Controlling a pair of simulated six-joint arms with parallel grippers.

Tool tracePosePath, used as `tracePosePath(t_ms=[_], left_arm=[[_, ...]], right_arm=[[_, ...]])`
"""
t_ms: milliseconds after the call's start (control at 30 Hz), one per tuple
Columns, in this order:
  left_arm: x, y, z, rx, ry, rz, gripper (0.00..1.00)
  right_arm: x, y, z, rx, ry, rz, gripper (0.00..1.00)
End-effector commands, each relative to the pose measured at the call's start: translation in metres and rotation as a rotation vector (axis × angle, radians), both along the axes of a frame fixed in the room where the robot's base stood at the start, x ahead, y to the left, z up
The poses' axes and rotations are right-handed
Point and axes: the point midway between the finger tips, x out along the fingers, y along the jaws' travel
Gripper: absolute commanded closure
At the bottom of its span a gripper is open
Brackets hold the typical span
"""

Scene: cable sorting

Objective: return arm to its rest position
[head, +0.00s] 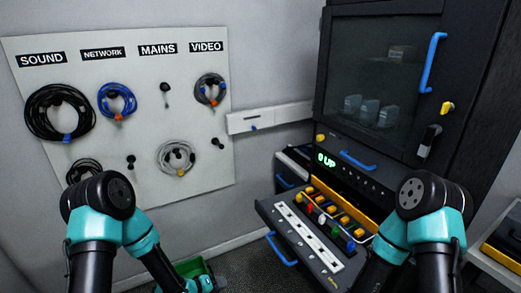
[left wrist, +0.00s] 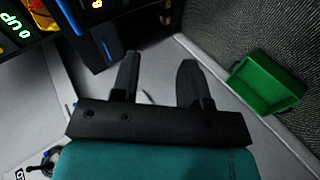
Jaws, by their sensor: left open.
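My left arm (head: 140,240) comes in from the left in the head view and bends down toward the bottom edge, near a green bin. Its gripper is barely visible there. In the left wrist view my left gripper (left wrist: 158,64) has its two dark fingers apart, with nothing between them. My right arm (head: 425,215) shows at the lower right of the head view, bent downward in front of the open drawer. My right gripper is out of sight.
A dark cabinet (head: 480,40) stands right, with an open drawer (head: 265,207) of coloured connectors below. The green bin (head: 190,267) is on the floor and also in the wrist view (left wrist: 268,84).

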Motion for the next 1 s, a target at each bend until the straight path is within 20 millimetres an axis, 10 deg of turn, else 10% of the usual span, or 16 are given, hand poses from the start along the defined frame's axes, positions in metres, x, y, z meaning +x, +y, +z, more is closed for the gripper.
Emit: tracePosePath(t_ms=[500,1000], left_arm=[[-0.166,0.069,-0.048,0.468,0.351,-0.251,0.59],[-0.177,0.071,-0.047,0.48,0.376,-0.277,0.59]], right_arm=[[0.0,0.0,0.0,0.0,0.0,0.0,0.57],[0.0,0.0,0.0,0.0,0.0,0.0,0.57]])
